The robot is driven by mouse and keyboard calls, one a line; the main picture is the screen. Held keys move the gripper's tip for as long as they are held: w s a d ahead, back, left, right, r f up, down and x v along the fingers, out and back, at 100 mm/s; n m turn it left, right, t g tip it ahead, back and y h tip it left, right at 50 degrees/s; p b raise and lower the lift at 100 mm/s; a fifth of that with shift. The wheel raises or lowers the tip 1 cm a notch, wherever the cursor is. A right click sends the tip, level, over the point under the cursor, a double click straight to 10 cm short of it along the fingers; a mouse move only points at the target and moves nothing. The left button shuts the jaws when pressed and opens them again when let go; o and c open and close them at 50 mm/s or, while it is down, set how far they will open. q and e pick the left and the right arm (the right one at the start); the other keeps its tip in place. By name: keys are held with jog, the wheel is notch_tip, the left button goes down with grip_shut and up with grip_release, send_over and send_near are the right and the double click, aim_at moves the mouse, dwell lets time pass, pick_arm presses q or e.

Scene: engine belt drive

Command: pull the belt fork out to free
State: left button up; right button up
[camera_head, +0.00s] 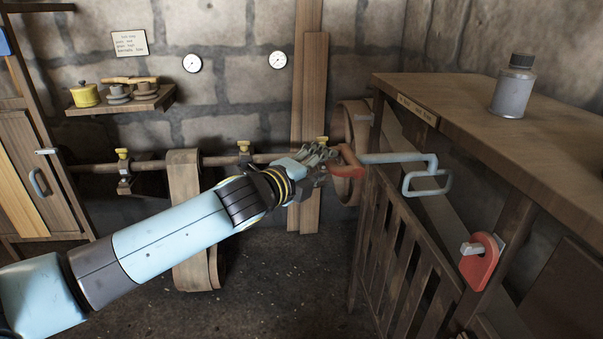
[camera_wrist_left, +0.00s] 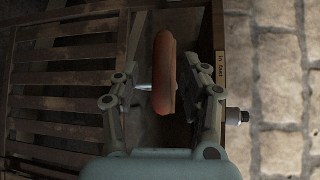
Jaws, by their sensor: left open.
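The belt fork is a pale blue rod (camera_head: 390,158) that bends into a squared loop (camera_head: 425,182) at its right end, beside the bench. A red-orange handle (camera_head: 348,163) is at its left end. My left gripper (camera_head: 328,158) is at the handle with its fingers spread. In the left wrist view the handle (camera_wrist_left: 164,72) lies between the open fingers (camera_wrist_left: 167,88), with a gap visible on both sides. A short piece of the pale rod shows beside it there. My right gripper is not in view.
A wooden bench (camera_head: 440,95) with a grey bottle (camera_head: 513,85) stands right, above a slatted guard (camera_head: 395,240) and a red plate with a grey lever (camera_head: 480,262). A belt (camera_head: 185,215) hangs on the shaft (camera_head: 215,160) behind my arm. The floor in the middle is clear.

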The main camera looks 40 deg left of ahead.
pick_arm(q)
jog(key=s+r, duration=0.1)
jog(key=s, duration=0.8)
jog(key=shift+d, duration=0.4)
jog(key=shift+w+r, duration=0.1)
jog(key=s+a+f+n+g, duration=0.1)
jog(key=s+f+n+g, duration=0.25)
jog(key=f, duration=0.75)
jog(key=s+f+n+g+y, duration=0.15)
jog(key=s+f, duration=0.35)
jog(key=f, duration=0.5)
jog(key=s+a+f+n+g, duration=0.1)
jog(key=s+f+n+g, duration=0.25)
jog(key=f, duration=0.75)
jog(key=s+d+f+n+g, duration=0.2)
jog(key=s+f, duration=0.3)
jog(key=s, duration=0.5)
jog(key=s+d+f+n+g+h, duration=0.1)
jog(key=s+d+f+n+g, duration=0.1)
jog(key=s+f, duration=0.4)
jog(key=s+d+f+n+g+h, duration=0.1)
jog(key=s+d+f+n+g, duration=0.2)
jog(key=s, duration=1.1)
notch_tip(320, 180, down, 3)
jog(key=d+n, duration=0.1)
jog(key=n, duration=0.2)
